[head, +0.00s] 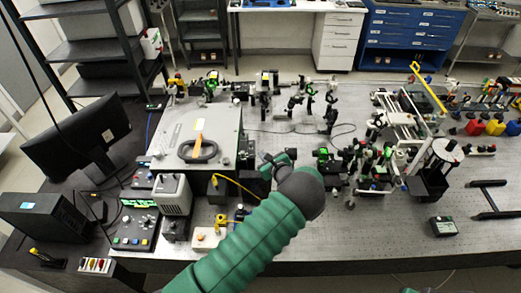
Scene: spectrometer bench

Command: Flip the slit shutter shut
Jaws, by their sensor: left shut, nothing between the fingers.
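The spectrometer is a flat grey box (197,135) left of the middle of the bench, with a dark round handle (198,151) and an orange strip on its lid. My left arm, in a green sleeve, reaches up from the bottom edge. My left gripper (273,163) is shut and empty, just right of the box's right side. I cannot make out the slit shutter; it is too small, or hidden by the gripper and arm. A yellow cable (234,186) runs beside the gripper. My right gripper is not in view.
Black optics mounts (325,160) stand close right of the gripper, with more behind. A monitor (78,140) and control boxes (136,226) stand at left. A white-framed rig (402,115) stands at right. The bench's front right has bare surface (385,235).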

